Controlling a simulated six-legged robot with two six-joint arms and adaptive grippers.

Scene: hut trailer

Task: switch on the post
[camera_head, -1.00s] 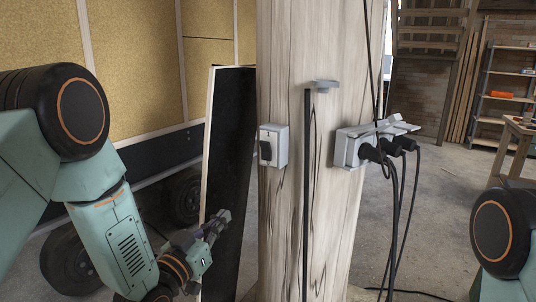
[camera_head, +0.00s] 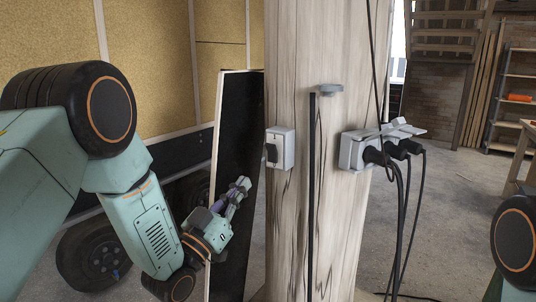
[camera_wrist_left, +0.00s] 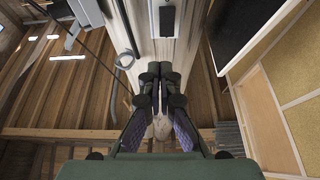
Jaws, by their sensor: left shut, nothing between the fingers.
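A pale wooden post (camera_head: 340,220) stands in the middle of the head view. On its left side is a small grey-white switch box (camera_head: 287,148) with a dark rocker. My left gripper (camera_head: 241,186) is below and left of this box, pointing up and right, apart from it. In the left wrist view the gripper (camera_wrist_left: 160,72) is shut and empty. The switch box (camera_wrist_left: 153,16) and its black rocker (camera_wrist_left: 167,20) lie just beyond the fingertips there. Whether the rocker is on cannot be told. My right gripper is out of view.
A grey socket box (camera_head: 352,151) with black plugs and hanging cables is on the post's right side. A black vertical conduit (camera_head: 311,200) runs down the post under a grey fitting (camera_head: 325,89). A dark panel (camera_head: 236,130) stands left of the post, behind my left gripper.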

